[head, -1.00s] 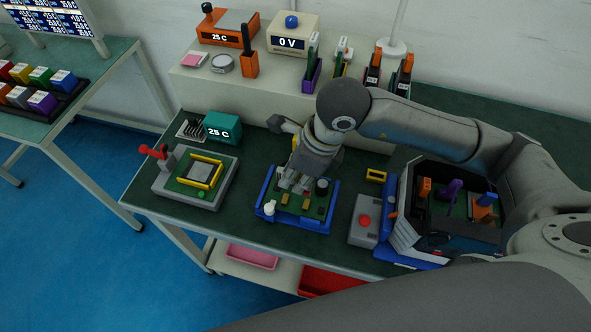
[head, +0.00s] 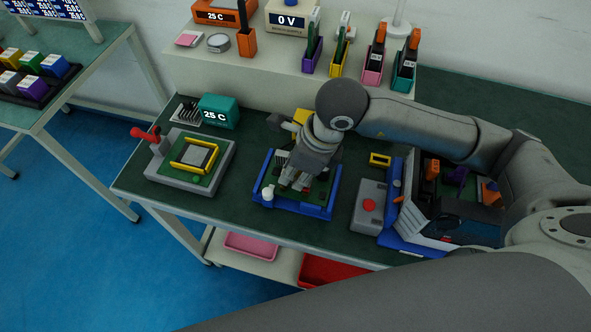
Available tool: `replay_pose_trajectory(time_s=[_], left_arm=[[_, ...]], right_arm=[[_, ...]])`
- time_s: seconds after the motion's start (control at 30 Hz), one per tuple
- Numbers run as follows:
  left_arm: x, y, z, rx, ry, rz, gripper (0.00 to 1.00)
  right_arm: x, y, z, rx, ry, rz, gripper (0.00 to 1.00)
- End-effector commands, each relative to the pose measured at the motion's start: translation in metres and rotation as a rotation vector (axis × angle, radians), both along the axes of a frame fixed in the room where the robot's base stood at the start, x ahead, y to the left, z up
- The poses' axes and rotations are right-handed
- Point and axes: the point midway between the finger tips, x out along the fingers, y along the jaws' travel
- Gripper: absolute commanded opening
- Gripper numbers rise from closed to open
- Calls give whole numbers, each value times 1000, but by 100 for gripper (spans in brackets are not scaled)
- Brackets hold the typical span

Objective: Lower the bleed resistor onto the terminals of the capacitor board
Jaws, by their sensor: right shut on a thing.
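The capacitor board is a green board in a blue tray (head: 317,211) on the dark green bench, with a white knob (head: 268,192) at its left front corner. My right gripper (head: 293,184) reaches down over the middle of the board, fingers pointing at it. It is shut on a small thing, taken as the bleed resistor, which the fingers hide. I cannot tell whether the held part touches the terminals. My left gripper is not in view.
A grey fixture with a yellow frame (head: 177,152) stands to the left, near a teal 25 C unit (head: 219,112). A grey box with a red button (head: 369,205) and a blue-edged rack (head: 407,244) stand to the right. A raised shelf (head: 268,78) runs behind.

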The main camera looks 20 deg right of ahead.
Motion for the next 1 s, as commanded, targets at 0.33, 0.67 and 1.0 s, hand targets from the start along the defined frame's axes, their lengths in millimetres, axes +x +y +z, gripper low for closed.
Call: replay_pose_trajectory(time_s=[0.33,0.67,1.0], left_arm=[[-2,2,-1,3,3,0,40],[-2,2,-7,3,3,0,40],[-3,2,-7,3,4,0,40]], right_arm=[[0,0,0,1,-1,0,0],[0,0,0,0,-1,0,0],[0,0,1,1,-1,0,0]])
